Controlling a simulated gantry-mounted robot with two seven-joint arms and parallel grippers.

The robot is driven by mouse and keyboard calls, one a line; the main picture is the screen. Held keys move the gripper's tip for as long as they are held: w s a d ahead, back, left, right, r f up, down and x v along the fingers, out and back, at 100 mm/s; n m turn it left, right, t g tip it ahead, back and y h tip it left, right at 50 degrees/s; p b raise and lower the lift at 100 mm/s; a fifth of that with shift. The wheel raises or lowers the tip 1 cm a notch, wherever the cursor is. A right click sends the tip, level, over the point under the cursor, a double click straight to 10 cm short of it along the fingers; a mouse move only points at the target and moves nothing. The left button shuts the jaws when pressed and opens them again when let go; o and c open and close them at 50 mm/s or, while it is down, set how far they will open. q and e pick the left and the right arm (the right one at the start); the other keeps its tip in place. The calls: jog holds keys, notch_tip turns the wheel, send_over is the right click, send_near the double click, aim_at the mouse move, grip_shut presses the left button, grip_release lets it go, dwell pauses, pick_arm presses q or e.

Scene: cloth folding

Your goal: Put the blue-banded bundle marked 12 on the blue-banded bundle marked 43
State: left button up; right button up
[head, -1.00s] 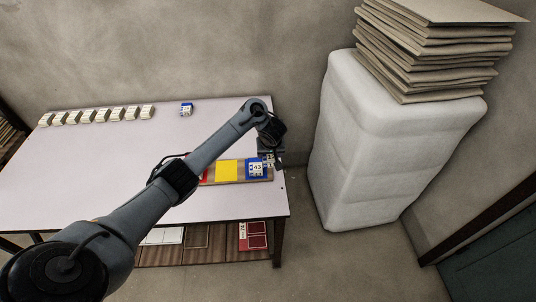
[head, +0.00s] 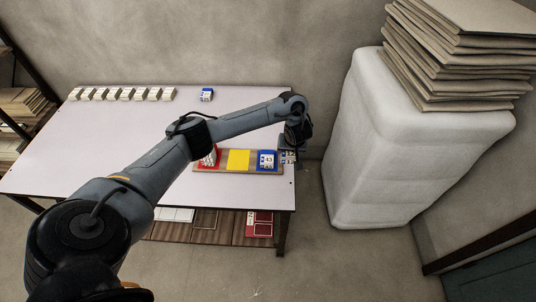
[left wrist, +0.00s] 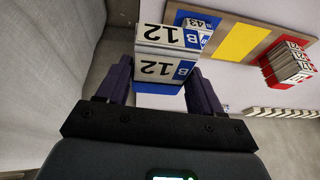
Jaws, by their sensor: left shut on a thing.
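The white, blue-banded bundle marked 12 (left wrist: 163,68) is held between the two fingers of my left gripper (left wrist: 160,90), which is shut on it. In the head view this bundle (head: 289,157) is just right of the board's right end, partly hidden by my gripper (head: 291,146). The blue-banded bundle marked 43 (head: 267,160) rests on the board's blue patch. It also shows in the left wrist view (left wrist: 197,23), partly covered by the held bundle. The two are side by side in the head view; I cannot tell the height between them. My right gripper is out of view.
The wooden board (head: 224,169) has a bare yellow patch (head: 238,160) and a red-banded bundle (left wrist: 290,65) at its red end. Another blue-banded bundle (head: 206,94) and a row of several white bundles (head: 122,94) lie along the table's back. A white padded block (head: 370,140) stands right of the table.

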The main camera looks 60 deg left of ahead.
pick_arm(q)
jog(key=a+f+b, duration=0.2)
jog(key=a+b, duration=0.1)
jog(key=s+a+f+b, duration=0.1)
jog(key=a+f+b, duration=0.1)
jog(key=a+b, duration=0.1)
jog(key=s+a+f+b, duration=0.1)
jog(key=a+f+b, duration=0.1)
jog(key=a+b, duration=0.1)
jog(key=shift+s+a+f+b, duration=0.25)
jog(key=shift+a+f+b, duration=0.05)
jog(key=shift+b, duration=0.05)
jog(key=shift+s+a+f+b, duration=0.1)
jog(key=shift+s+a+b, duration=0.1)
jog(key=shift+a+b, duration=0.4)
jog(key=shift+f+b, duration=1.2)
jog(key=shift+f, duration=0.85)
jog(key=o, duration=1.1)
jog(key=shift+o, duration=0.2)
